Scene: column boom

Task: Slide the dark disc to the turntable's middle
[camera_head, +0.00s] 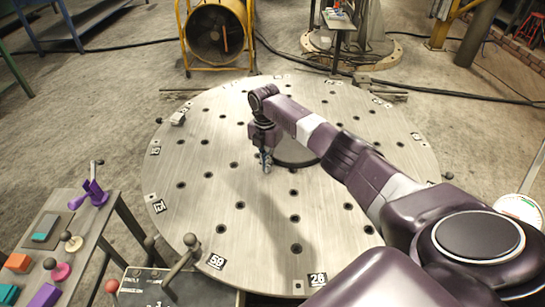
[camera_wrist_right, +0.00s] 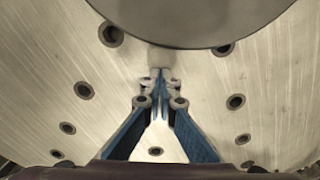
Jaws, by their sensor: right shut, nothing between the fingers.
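The dark disc (camera_head: 292,154) lies on the large round metal turntable (camera_head: 215,215), near its middle, partly hidden behind my right arm. My right gripper (camera_head: 266,166) points down at the disc's left side, its fingers shut and empty. In the right wrist view the disc (camera_wrist_right: 195,18) fills the top edge and is cut off by the frame. The shut blue fingers (camera_wrist_right: 160,78) are just below its rim there; I cannot tell whether they touch it. The turntable (camera_wrist_right: 60,85) shows around them with its dark holes. My left gripper is not in view.
A side table (camera_head: 75,225) with coloured parts stands at left. A lever with a grey knob (camera_head: 190,240) rises at the front edge. A yellow-framed fan (camera_head: 215,35) stands behind.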

